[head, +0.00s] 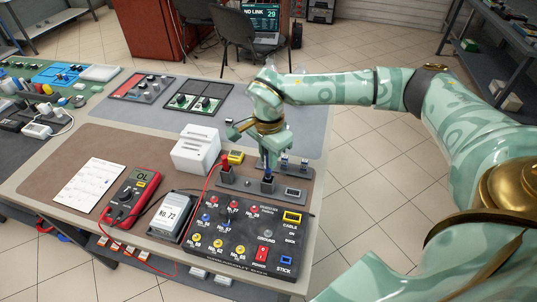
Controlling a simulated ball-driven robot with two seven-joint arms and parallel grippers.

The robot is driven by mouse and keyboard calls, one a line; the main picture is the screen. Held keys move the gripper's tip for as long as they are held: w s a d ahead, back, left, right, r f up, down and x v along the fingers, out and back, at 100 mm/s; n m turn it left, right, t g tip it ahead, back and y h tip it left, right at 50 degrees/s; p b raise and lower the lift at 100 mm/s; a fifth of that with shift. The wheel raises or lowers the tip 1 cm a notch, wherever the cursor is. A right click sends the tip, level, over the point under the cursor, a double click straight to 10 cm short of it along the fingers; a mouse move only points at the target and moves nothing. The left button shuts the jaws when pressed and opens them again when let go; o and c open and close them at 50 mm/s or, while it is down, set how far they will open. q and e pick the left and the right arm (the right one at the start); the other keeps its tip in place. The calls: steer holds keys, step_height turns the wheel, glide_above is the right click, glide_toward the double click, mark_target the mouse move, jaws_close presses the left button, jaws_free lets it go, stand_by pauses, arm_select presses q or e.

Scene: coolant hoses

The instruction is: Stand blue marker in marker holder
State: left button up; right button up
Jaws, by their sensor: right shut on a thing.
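My right gripper (268,152) points down over the back right part of the table and is shut on the blue marker (268,172). Only a short blue stretch of the marker shows below the fingers; the rest is hidden by the gripper. The marker looks upright. Its lower end is at the mouth of a small dark holder (267,186) on a grey plate; I cannot tell how deep it sits. My left gripper is not in view.
In front is a black panel (235,232) with coloured jacks. A red multimeter (131,196), a No. 72 box (172,215) and a white device (196,149) stand to the left.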

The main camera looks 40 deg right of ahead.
mark_target(268, 169)
steer(key=shift+f+b, duration=0.6)
steer(key=shift+f, duration=0.85)
steer(key=shift+f, duration=0.1)
steer(key=shift+f+b, duration=0.4)
steer(key=shift+f, duration=0.55)
steer(key=o, duration=1.2)
step_height(268, 169, up, 8)
steer(key=p, duration=0.7)
steer(key=shift+r, duration=0.1)
